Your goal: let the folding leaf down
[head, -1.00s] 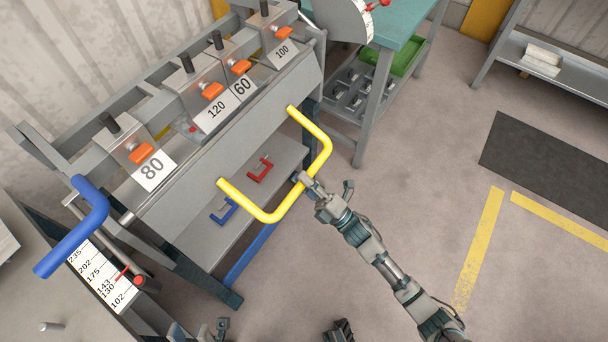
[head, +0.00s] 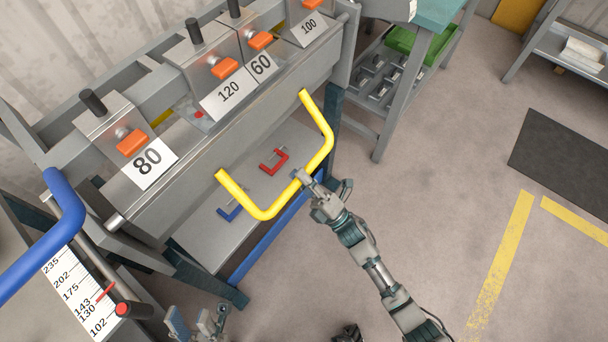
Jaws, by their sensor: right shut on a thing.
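The folding leaf (head: 250,112) is the long grey front plate of the bender, with a yellow bow handle (head: 322,125) standing out from it. My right gripper (head: 304,178) is shut on the handle's outer bar, near its middle. My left gripper (head: 203,322) is low in the head view at the bottom edge, apart from the bender.
Blocks marked 80 (head: 148,162), 120, 60 and 100 sit along the top beam. A blue bar (head: 50,235) and a scale (head: 80,290) are at left. Red (head: 273,160) and blue clamps lie on the lower shelf.

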